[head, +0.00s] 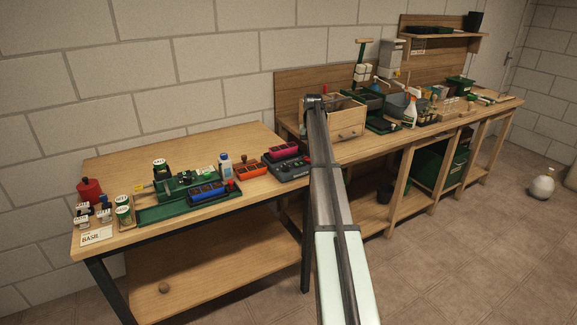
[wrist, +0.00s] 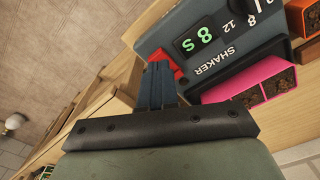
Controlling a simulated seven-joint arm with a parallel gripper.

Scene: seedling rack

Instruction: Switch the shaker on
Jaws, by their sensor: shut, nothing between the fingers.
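The shaker is a dark grey-blue box (head: 291,171) on the near bench in the head view, just left of my arm, with a pink tray on top. In the wrist view its panel (wrist: 212,20) fills the upper right, with the word SHAKER, a display (wrist: 197,37) with lit green characters and dial numbers. A red part (wrist: 166,61), perhaps the switch, shows at the panel's edge, partly hidden behind my fingers. My gripper (wrist: 158,68) is shut and empty, its tips over or beside that red part. Contact cannot be told. In the head view my arm hides the gripper.
The pink tray (wrist: 265,83) lies close right of my fingers. Orange trays (head: 251,170) and a blue tray (head: 207,193) stand left of the shaker. A wooden drawer box (head: 346,122) stands behind my arm.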

